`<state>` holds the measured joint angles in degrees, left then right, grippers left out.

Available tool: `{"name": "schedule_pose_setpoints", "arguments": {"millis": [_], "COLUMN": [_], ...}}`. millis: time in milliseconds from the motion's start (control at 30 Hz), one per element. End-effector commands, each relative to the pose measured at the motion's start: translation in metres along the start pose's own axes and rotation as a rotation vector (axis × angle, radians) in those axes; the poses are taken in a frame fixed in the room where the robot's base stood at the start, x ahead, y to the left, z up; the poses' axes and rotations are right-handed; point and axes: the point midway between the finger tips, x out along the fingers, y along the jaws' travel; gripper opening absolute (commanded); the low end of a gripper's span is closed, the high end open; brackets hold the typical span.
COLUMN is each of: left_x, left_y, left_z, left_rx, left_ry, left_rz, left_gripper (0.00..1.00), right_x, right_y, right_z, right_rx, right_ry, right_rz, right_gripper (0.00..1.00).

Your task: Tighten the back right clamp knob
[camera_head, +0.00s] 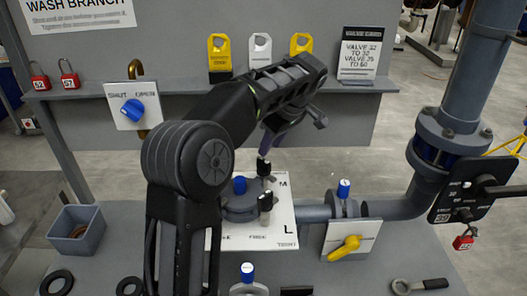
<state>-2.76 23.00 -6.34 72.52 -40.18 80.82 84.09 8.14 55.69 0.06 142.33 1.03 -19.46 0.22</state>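The round grey filter housing (238,207) sits on a white plate at the middle of the bench, with a blue-capped fitting (240,185) on top. A dark clamp knob (264,168) stands at its back right, and another dark clamp knob (265,204) at its front right. My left gripper (264,153) points down from above, its tips at or just over the back right knob. Whether the fingers touch or grip it cannot be told. The left side of the housing is partly hidden by my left arm. My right gripper is out of view.
A pipe with a flange (452,130) rises at right. A yellow-handled valve (345,247) and a wrench (420,285) are at front right. Tags (219,55) stand on the back shelf.

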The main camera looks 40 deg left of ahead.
Motion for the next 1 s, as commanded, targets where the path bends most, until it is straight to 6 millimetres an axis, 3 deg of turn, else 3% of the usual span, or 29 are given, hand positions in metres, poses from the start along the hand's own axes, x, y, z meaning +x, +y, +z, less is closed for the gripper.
{"name": "schedule_pose_setpoints", "arguments": {"millis": [367, 567, 1000], "left_x": [0.008, 0.036, 0.078], "left_y": [0.000, -0.001, 0.000], "left_z": [0.001, 0.002, 0.000], "left_rx": [0.001, -0.001, 0.001], "left_ry": [-0.001, -0.002, -0.001], "left_rz": [-0.001, -0.002, -0.001], "left_gripper": [0.38, 0.38, 0.38], "right_x": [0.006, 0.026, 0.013], "right_y": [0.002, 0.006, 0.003], "right_z": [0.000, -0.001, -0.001], "right_rx": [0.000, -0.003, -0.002], "right_ry": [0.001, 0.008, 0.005], "right_rz": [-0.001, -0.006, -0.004], "right_gripper": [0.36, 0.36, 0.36]}}
